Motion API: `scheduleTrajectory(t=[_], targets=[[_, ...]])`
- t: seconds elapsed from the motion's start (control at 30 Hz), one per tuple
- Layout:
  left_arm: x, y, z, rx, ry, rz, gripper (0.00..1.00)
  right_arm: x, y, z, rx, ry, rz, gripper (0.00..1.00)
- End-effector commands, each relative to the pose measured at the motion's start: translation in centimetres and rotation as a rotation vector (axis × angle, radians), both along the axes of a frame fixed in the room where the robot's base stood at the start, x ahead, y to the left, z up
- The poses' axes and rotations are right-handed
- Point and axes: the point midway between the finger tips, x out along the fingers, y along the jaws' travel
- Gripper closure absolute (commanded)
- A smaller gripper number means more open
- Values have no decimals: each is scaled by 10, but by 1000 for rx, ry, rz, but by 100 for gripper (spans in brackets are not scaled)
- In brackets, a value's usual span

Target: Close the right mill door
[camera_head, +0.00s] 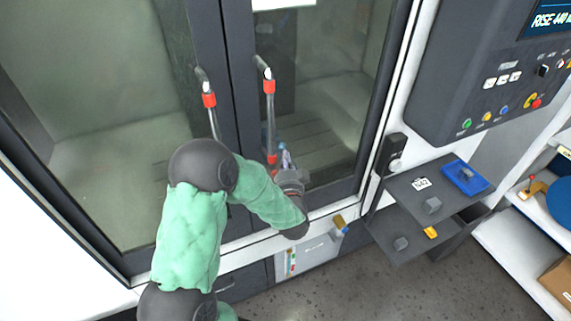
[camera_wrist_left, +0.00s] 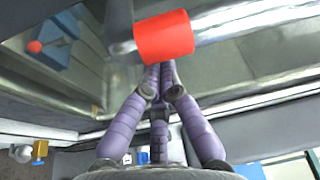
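The right mill door (camera_head: 327,95) is a dark-framed glass panel. It stands beside the left door's frame, and I cannot tell whether a small gap is left between them. Its handle (camera_head: 269,100) is a grey vertical bar with red bands. My left gripper (camera_head: 284,158) is at the lower end of this handle. In the left wrist view the gripper's purple fingers (camera_wrist_left: 160,72) come together at the tips, partly hidden behind the handle's red band (camera_wrist_left: 164,36). The fingers look shut, with no clear grip on the bar. My right gripper is not in view.
A control panel (camera_head: 490,90) is at the right. Below it are grey shelves (camera_head: 405,185) with a blue tray (camera_head: 464,177). The floor (camera_head: 340,290) in front is clear.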

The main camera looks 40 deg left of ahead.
Motion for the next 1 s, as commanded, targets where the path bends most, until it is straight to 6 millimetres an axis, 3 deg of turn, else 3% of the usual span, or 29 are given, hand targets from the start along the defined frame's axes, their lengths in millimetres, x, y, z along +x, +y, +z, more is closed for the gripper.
scheduleTrajectory(t=[0.07,0.53,1.0], targets=[[9,5,2,1,-2,-4,100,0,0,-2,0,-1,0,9],[-47,-62,-3,1,-1,-12,100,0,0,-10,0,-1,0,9],[-57,-73,-6,-4,-1,-12,100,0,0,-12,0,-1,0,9]])
